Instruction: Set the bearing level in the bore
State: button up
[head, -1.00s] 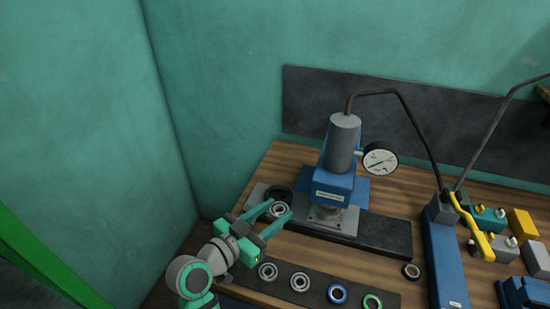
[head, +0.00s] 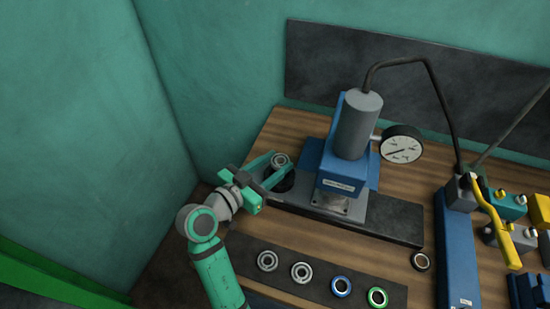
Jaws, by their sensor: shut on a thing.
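A grey ring bearing (head: 280,160) is held between the fingertips of my gripper (head: 279,168), which is shut on it. The bearing's face is visible and it appears raised above the bench. The dark round housing with the bore (head: 283,185) sits on the left end of the press's plate, just below the bearing in the picture. My fingers partly hide the housing. The bearing looks apart from the bore, though the exact gap and any tilt are too small to tell.
The blue press (head: 343,165) with its grey cylinder and gauge (head: 401,144) stands close right of my gripper. A dark strip (head: 322,279) with several rings lies in front.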

jog(key=shift+f, duration=1.85)
jog(key=shift+s+a, duration=0.1)
jog(key=shift+s, duration=0.05)
jog(key=shift+s+f, duration=0.1)
jog(key=shift+f, duration=0.95)
dwell(0.5)
jog(key=o, duration=1.8)
jog(key=shift+r, duration=4.35)
